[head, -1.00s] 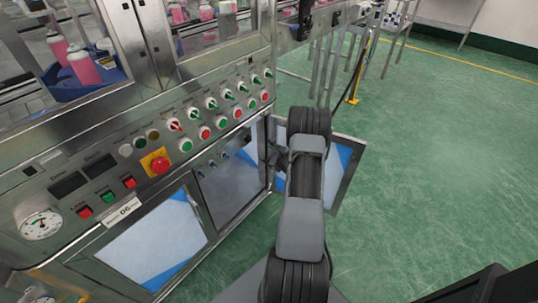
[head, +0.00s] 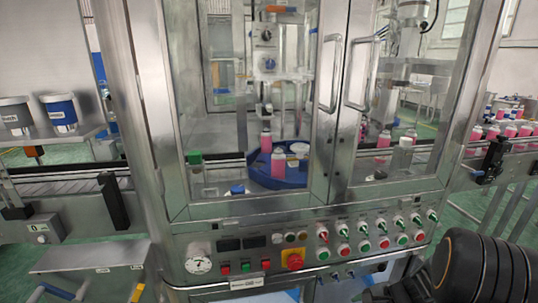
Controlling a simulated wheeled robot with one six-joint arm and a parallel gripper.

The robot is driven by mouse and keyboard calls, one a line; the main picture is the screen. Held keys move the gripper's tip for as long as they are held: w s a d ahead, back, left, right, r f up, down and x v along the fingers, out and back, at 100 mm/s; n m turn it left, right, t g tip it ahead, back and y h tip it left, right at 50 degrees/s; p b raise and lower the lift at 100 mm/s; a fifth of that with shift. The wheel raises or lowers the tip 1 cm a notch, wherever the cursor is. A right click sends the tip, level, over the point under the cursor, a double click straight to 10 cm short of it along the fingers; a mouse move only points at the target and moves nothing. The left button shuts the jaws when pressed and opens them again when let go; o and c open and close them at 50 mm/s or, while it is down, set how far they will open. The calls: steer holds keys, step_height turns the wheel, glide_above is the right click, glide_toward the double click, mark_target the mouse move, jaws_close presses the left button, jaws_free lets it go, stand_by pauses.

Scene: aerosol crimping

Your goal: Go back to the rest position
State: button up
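In the head view a black ribbed joint of my own arm (head: 482,268) fills the lower right corner, in front of the right end of the machine's control panel. Dark parts just left of it run down to the bottom edge. No gripper fingers can be made out. The steel machine (head: 395,212) stands straight ahead, with its two glass doors shut. Its control panel (head: 228,262) carries a gauge, several buttons and knobs, and a red emergency stop (head: 292,261). The lower cabinet is mostly cut off by the bottom edge.
Behind the glass, pink bottles (head: 278,162) stand at a blue round holder (head: 285,178). More pink bottles (head: 510,129) line the conveyor at the right. Green floor shows at the lower right, beyond the machine.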

steer(key=s+a+r+n+h+p, duration=0.2)
steer(key=s+a+r+n+p, duration=0.1)
steer(key=r, duration=0.8)
steer(key=s+a+r+n+h+p, duration=0.2)
steer(key=r+n+p, duration=0.4)
steer(key=r, duration=0.5)
steer(key=s+a+r+n+t+h+p, duration=0.1)
steer(key=s+a+r+n+h+p, duration=0.2)
steer(key=r, duration=0.8)
steer(key=s+a+n+p, duration=0.1)
steer(key=a+n+p, duration=0.1)
steer(key=shift+a+r+p, duration=0.15)
steer(key=shift+a+p, duration=0.15)
